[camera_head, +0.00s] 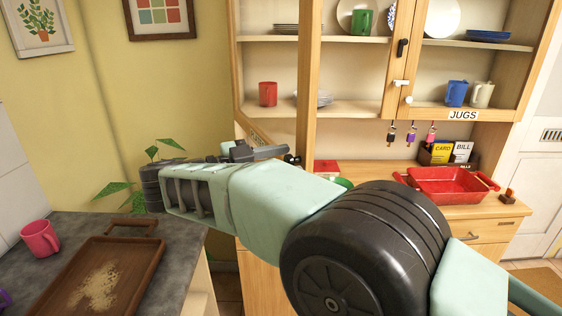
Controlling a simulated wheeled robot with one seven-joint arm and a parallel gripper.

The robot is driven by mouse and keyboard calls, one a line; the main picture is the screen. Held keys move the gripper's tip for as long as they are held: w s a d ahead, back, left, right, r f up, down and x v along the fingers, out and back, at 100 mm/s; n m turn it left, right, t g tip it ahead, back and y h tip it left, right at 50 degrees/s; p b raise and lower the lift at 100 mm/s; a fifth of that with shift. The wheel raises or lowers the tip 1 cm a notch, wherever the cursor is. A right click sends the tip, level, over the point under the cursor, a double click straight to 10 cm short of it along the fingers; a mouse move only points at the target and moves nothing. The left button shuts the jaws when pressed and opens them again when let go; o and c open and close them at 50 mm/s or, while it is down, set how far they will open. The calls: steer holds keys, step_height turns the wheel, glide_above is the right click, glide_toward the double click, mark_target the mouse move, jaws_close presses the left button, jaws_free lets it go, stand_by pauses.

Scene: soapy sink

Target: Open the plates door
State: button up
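The left glass-fronted door (304,80) of the wooden wall cabinet (350,107) appears swung partway out toward me. Its free upright edge stands in front of the shelves and its bottom rail slants down to the right. A small label (257,138) on that rail is too small and partly hidden to read. My gripper (292,158) shows as dark parts beside the door's lower corner, behind my arm. I cannot tell its finger opening or whether it touches the door.
Behind the doors are plates, a red mug (268,94), a green mug (361,21) and blue jug (456,93). Keys hang below. A red basin (447,183) sits on the counter. A tray (100,278) and pink mug (40,238) are at left.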

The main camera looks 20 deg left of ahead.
mark_target(302, 107)
step_height(302, 107, up, 10)
steer(key=shift+b, duration=1.15)
